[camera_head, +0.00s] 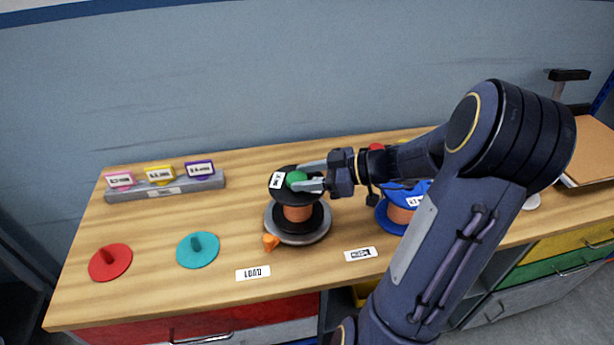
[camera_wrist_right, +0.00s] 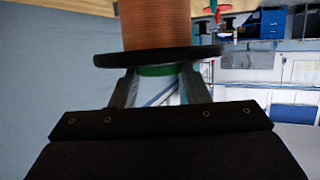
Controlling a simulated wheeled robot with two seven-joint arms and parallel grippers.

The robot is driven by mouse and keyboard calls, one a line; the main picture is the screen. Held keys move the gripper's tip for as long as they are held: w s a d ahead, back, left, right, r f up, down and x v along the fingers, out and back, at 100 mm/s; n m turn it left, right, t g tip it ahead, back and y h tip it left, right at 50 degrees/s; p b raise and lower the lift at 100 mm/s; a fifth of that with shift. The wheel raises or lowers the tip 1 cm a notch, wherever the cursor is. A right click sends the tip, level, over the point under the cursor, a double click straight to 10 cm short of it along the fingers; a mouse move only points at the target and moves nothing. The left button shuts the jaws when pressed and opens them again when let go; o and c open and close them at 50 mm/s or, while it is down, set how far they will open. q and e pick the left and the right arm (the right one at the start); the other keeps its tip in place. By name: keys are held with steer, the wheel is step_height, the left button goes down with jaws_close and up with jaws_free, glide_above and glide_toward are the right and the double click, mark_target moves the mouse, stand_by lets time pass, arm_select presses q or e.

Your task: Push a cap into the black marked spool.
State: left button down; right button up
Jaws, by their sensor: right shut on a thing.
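The black spool (camera_head: 298,213), wound with copper-coloured wire, stands upright on a grey round base. Its top flange carries a white label (camera_head: 277,181). My right gripper (camera_head: 312,178) reaches in from the right at the top of this spool. It is shut on a green cap (camera_head: 296,177), which sits at the middle of the top flange. In the right wrist view the green cap (camera_wrist_right: 158,71) shows between the fingers, against the black flange (camera_wrist_right: 158,57). How deep the cap sits is hidden. My left gripper is not in view.
A blue spool (camera_head: 400,214) stands to the right, partly behind my right arm. A grey rack (camera_head: 165,189) with pink, yellow and purple tags lies at the back left. A LOAD label (camera_head: 253,273) marks the front. An orange pointer (camera_head: 270,242) is beside the round base.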

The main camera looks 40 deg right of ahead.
steer(key=shift+s+f, duration=0.1)
steer(key=shift+f, duration=0.1)
steer(key=o, duration=1)
steer(key=shift+o, duration=0.2)
steer(key=shift+s+d+r, duration=0.15)
steer(key=shift+s+d, duration=0.1)
steer(key=shift+d, duration=0.1)
steer(key=b+v, duration=0.1)
steer(key=v, duration=0.6)
steer(key=shift+a, duration=0.15)
steer(key=shift+r, duration=0.1)
